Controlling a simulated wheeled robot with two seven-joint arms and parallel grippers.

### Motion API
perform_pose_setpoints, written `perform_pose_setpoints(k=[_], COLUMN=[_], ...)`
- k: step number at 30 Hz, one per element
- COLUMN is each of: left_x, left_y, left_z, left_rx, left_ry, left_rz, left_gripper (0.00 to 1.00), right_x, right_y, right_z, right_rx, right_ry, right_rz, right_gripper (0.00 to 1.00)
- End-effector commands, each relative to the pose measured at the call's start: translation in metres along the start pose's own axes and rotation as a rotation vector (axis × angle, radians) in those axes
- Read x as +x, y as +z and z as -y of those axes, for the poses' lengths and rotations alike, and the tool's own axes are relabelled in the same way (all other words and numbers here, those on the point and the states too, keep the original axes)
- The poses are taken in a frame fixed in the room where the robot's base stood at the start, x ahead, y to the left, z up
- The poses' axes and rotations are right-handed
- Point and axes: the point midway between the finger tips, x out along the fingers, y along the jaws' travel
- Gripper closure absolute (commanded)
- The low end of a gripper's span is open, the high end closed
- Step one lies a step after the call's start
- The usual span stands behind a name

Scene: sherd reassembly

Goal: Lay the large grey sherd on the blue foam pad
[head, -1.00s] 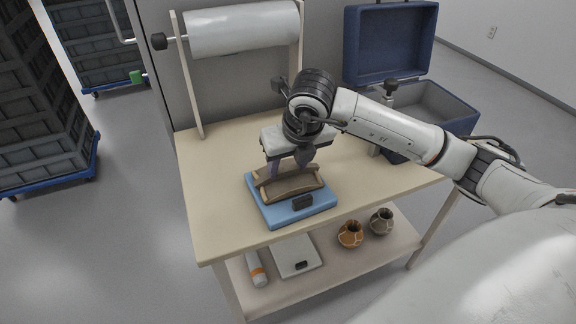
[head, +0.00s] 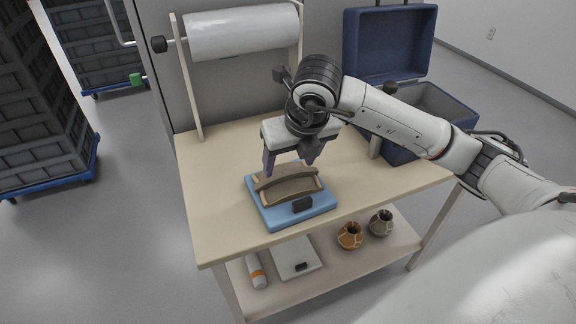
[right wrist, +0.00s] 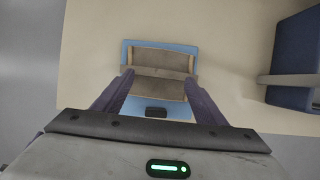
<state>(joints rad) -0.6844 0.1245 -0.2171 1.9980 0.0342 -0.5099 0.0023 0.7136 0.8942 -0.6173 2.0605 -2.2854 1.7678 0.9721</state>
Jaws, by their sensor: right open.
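The large grey sherd (head: 290,190), a curved grey-brown piece with tan broken edges, lies on the blue foam pad (head: 272,217), arched side up. In the right wrist view the sherd (right wrist: 160,60) sits within the outline of the pad (right wrist: 160,43). My right gripper (head: 290,163) is open and empty just above the sherd, its fingers apart on either side. Its fingers also show in the right wrist view (right wrist: 159,82), with the sherd between and beyond them. My left gripper is not in view.
A small black block (head: 302,204) is at the pad's front edge. A blue open case (head: 440,105) stands at the table's right, and a paper roll (head: 243,33) at the back. The lower shelf holds two pots (head: 350,236). The tabletop left of the pad is clear.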

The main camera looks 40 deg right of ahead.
Motion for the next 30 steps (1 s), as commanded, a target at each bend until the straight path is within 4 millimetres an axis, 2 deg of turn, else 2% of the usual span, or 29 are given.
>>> perform_pose_setpoints(k=[1,6,12,17,26,29,30], left_x=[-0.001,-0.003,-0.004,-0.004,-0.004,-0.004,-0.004], left_y=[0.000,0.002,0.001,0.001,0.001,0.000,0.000], left_z=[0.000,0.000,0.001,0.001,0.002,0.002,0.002], left_rx=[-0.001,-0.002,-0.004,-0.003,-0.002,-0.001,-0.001], left_ry=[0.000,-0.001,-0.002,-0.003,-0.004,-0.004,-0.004], left_rz=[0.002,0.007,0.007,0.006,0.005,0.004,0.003], left_gripper=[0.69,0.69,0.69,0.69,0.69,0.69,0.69], right_x=[-0.014,-0.049,-0.075,-0.081,-0.080,-0.070,-0.064], right_y=[0.002,0.002,0.001,0.000,-0.002,-0.017,-0.029], right_z=[0.000,0.000,0.000,0.000,-0.002,-0.025,-0.043], right_rx=[0.000,0.000,0.001,0.000,-0.005,-0.047,-0.077], right_ry=[0.002,0.000,0.000,-0.001,0.009,0.094,0.164], right_rz=[0.006,0.005,0.002,0.000,-0.007,-0.057,-0.096], right_gripper=[0.35,0.35,0.35,0.35,0.35,0.35,0.35])
